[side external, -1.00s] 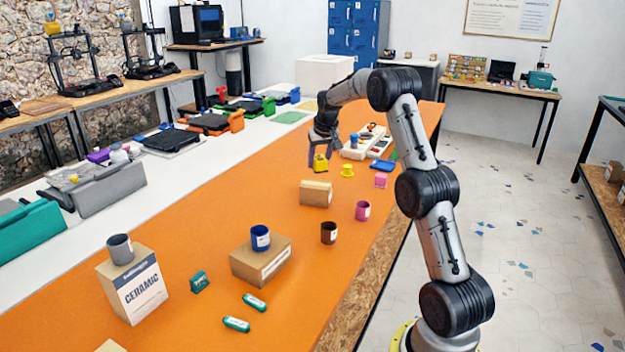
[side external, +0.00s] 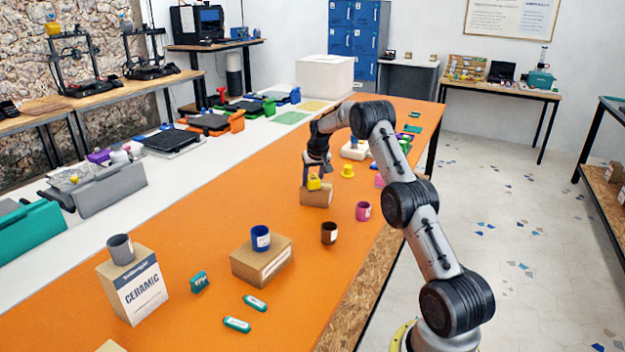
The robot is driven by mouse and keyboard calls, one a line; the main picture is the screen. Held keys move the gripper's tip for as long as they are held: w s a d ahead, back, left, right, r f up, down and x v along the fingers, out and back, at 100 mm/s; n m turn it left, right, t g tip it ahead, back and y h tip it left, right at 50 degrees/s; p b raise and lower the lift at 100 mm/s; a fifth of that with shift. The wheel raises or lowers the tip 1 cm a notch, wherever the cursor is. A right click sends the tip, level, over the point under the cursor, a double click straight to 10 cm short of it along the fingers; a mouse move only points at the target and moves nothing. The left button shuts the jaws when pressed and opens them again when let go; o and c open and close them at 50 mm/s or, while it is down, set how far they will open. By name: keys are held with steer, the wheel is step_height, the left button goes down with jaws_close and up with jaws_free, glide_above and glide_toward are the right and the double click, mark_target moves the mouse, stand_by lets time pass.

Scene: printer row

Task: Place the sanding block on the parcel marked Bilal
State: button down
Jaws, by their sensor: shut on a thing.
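My gripper (side external: 314,182) is shut on a yellow block (side external: 314,183), possibly the sanding block. The block shows directly in front of or over the top of a small brown parcel (side external: 316,197) in the middle of the orange table; I cannot tell whether they touch. A larger brown parcel (side external: 254,268) nearer the camera has a white label and carries a blue mug (side external: 260,238). The edge of another cardboard item (side external: 110,346) shows at the bottom left. The names on the parcels are too small to read, so I cannot tell which is marked Bilal.
A dark brown mug (side external: 329,233) and a pink mug (side external: 363,211) stand right of the small parcel. A yellow cup-like item (side external: 347,171) stands behind. A ceramic box (side external: 138,290) carries a grey mug (side external: 120,249). Green items lie in front; the table's left middle is clear.

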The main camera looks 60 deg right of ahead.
steer(key=shift+c, duration=1.4)
jaws_free()
steer(key=shift+f, duration=0.1)
steer(key=v, duration=1.2)
steer(key=s+a+r+n, duration=0.1)
steer(key=s+a+r, duration=0.25)
steer(key=a, duration=0.55)
steer(key=s+a+r+n+t+y, duration=0.1)
steer(key=s+a+r+n, duration=0.1)
steer(key=a+r, duration=0.5)
steer(key=s+a+r+n, duration=0.1)
steer(key=s+a+r, duration=0.15)
steer(key=a, duration=0.75)
steer(key=s+a+f+n+y, duration=0.1)
steer(key=s+a+f+n, duration=0.1)
steer(key=s+a, duration=0.6)
steer(key=s+a+f+n+t+y, duration=0.1)
steer(key=s+a+f+n, duration=0.2)
steer(key=s+a, duration=0.4)
steer(key=s+f, duration=0.1)
steer(key=s, duration=0.5)
steer(key=shift+s+a, duration=0.15)
steer(key=shift+a, duration=0.2)
